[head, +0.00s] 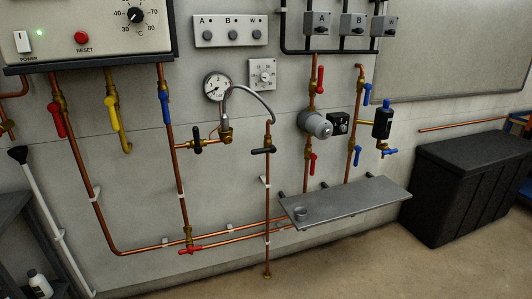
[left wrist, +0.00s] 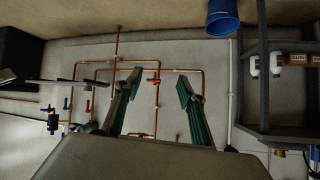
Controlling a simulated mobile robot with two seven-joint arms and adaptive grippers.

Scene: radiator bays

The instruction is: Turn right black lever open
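The right black lever (head: 263,151) sits on a thin vertical copper pipe (head: 268,205) in the middle of the head view. It lies roughly level, across the pipe. A second black lever (head: 197,142) stands upright on a brass valve to its left, below the round gauge (head: 217,86). My left gripper (left wrist: 160,82) shows only in the left wrist view, its two fingers wide apart with nothing between them. That view is upside down, and the fingers are in front of the wall pipes, apart from any lever I can make out. My right gripper is in neither view.
A grey hose (head: 250,93) arches from the gauge's valve to the lever's pipe. A grey shelf (head: 345,201) juts out at the lower right, a black chest (head: 465,185) beyond it. Red levers, blue levers and a pump (head: 316,124) are to the right. The left wrist view shows a blue bucket (left wrist: 222,18).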

